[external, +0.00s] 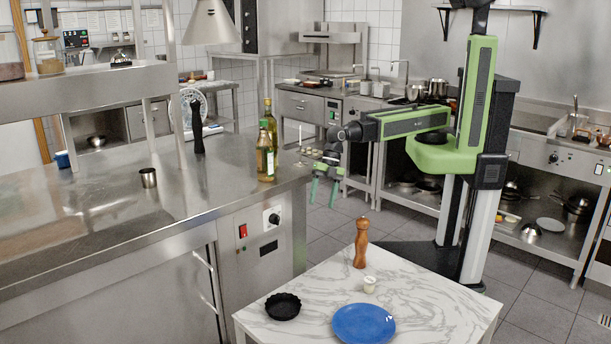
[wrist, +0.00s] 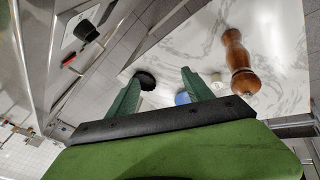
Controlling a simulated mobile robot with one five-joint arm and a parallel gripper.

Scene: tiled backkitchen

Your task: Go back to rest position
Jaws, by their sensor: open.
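My gripper (external: 323,190) hangs from the green arm between the steel counter and the white marble table, pointing down. Its two green fingers are apart with nothing between them in the external view. In the wrist view the open fingers of my gripper (wrist: 158,90) show over the marble table. The gripper is above floor level, left of the wooden pepper mill (external: 361,243), touching nothing that I can see. The pepper mill stands upright on the table and shows at the right in the wrist view (wrist: 238,62).
The marble table (external: 430,285) holds a blue plate (external: 364,324), a black fluted dish (external: 283,306) and a small white cup (external: 369,284). Bottles (external: 266,150) stand near the right end of the steel counter (external: 110,215), close to my gripper. Tiled floor shows between counter and table.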

